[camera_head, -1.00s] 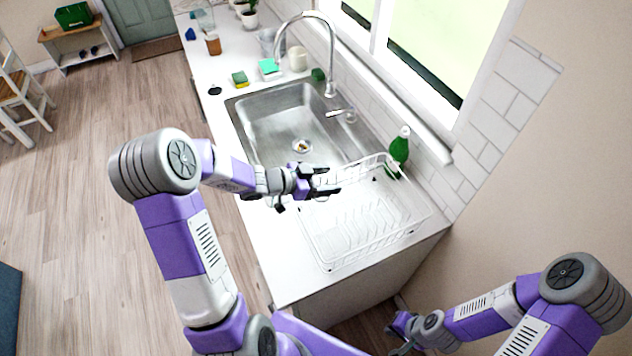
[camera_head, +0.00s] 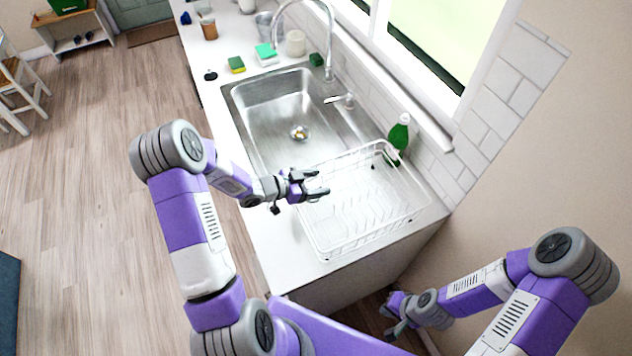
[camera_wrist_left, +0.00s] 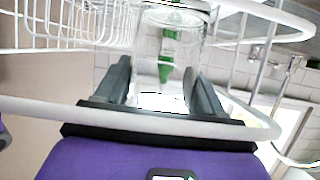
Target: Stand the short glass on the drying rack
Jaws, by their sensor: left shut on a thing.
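The short glass (camera_wrist_left: 168,62) is clear and sits between the fingers of my left gripper (camera_wrist_left: 163,90) in the left wrist view. In the head view my left gripper (camera_head: 322,184) is over the left edge of the white wire drying rack (camera_head: 322,250); the glass is too faint to make out there. White rack wires (camera_wrist_left: 60,108) cross in front of and around the gripper in the wrist view. I cannot tell whether the glass touches the rack. My right gripper (camera_head: 392,315) hangs low beside the counter end, apart from everything; its jaw opening is unclear.
The steel sink (camera_head: 270,105) with its tap (camera_head: 329,60) lies behind the rack. A green bottle (camera_head: 398,137) stands at the rack's back right, by the tiled wall. Sponges (camera_head: 236,65), a brown jar (camera_head: 209,29) and a white cup (camera_head: 296,43) are further back. The rack floor looks empty.

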